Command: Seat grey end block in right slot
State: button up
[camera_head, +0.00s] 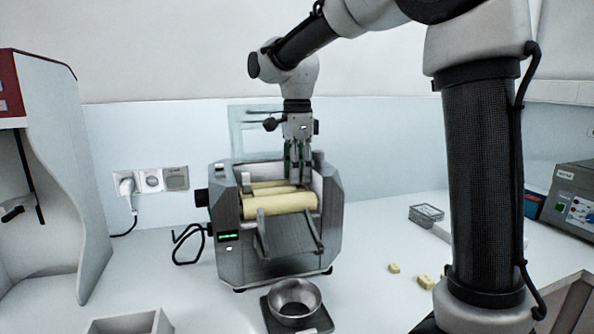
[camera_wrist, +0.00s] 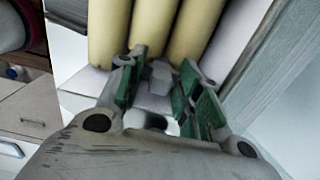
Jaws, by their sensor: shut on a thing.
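The mill (camera_head: 231,254) is a grey machine with cream rollers (camera_head: 280,203) on top; the rollers also show in the wrist view (camera_wrist: 150,25). My gripper (camera_head: 299,180) points down over the right part of the mill, behind the front roller. In the wrist view my gripper (camera_wrist: 158,82) has its green-padded fingers closed on the small grey end block (camera_wrist: 160,71), close to the roller surfaces. Another small grey block (camera_head: 247,182) stands at the left end of the rollers. The right slot is hidden behind the fingers, and I cannot tell whether the held block touches it.
A metal bowl (camera_head: 295,297) stands on a dark scale before the mill. Small yellow pieces (camera_head: 425,282) lie to the right, with a wire basket (camera_head: 427,213) behind. A grey tray (camera_head: 128,323) is at the front left. The mill's side walls (camera_head: 332,215) stand close to my fingers.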

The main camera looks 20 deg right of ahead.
jog(key=shift+f, duration=0.1)
jog(key=o, duration=1)
notch_tip(320, 180, up, 12)
jog(key=s+d+f+n+t, duration=0.2)
jog(key=s+d+f+n, duration=0.2)
jog(key=s+d+n, duration=0.65)
jog(key=s+d+f+n, duration=0.1)
jog(key=s+f+n, duration=0.1)
jog(key=s+f, duration=0.2)
jog(key=s+d+f+n+t, duration=0.1)
jog(key=s+d+f+n, duration=0.1)
jog(key=s, duration=0.3)
jog(key=s+d+f+n+t, duration=0.1)
jog(key=s+f+n, duration=0.2)
jog(key=s+f, duration=0.2)
jog(key=shift+s+d+f+n, duration=0.2)
jog(key=shift+s+f+n, duration=0.05)
jog(key=shift+f, duration=0.1)
